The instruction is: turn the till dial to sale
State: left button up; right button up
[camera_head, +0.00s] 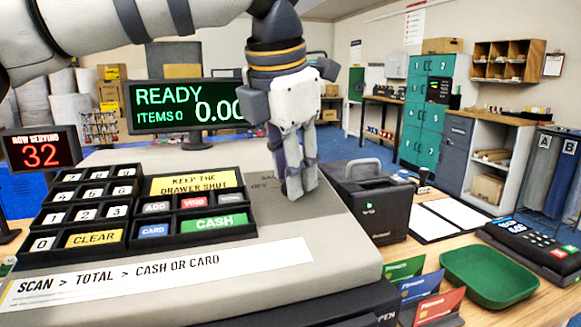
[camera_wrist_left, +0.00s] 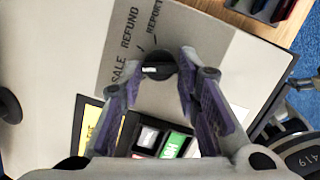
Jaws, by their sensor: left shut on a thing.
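The till (camera_head: 340,235) fills the front of the head view, with its keypad, screen and a grey top plate. The dial (camera_wrist_left: 157,66) is a round black knob with a short white mark, on a grey panel printed SALE, REFUND and REPORT. The white mark lies on the knob's left part, towards the word SALE; its exact setting is hard to tell. My left gripper (camera_head: 298,190) points down onto the till's top, right of the keys. In the left wrist view its fingers stand either side of the knob, shut on it. In the head view the gripper hides the dial.
The till screen (camera_head: 188,106) behind the keys reads READY, ITEMS 0. A black box-shaped device (camera_head: 376,208) stands close right of my gripper. A green tray (camera_head: 490,275), card holders (camera_head: 424,288) and a card terminal (camera_head: 537,245) lie on the counter at the right.

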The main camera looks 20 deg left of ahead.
pick_arm(q)
jog(key=o, duration=1.2)
jog(key=shift+c, duration=0.2)
jog(key=v, duration=1.2)
jog(key=shift+f, duration=0.1)
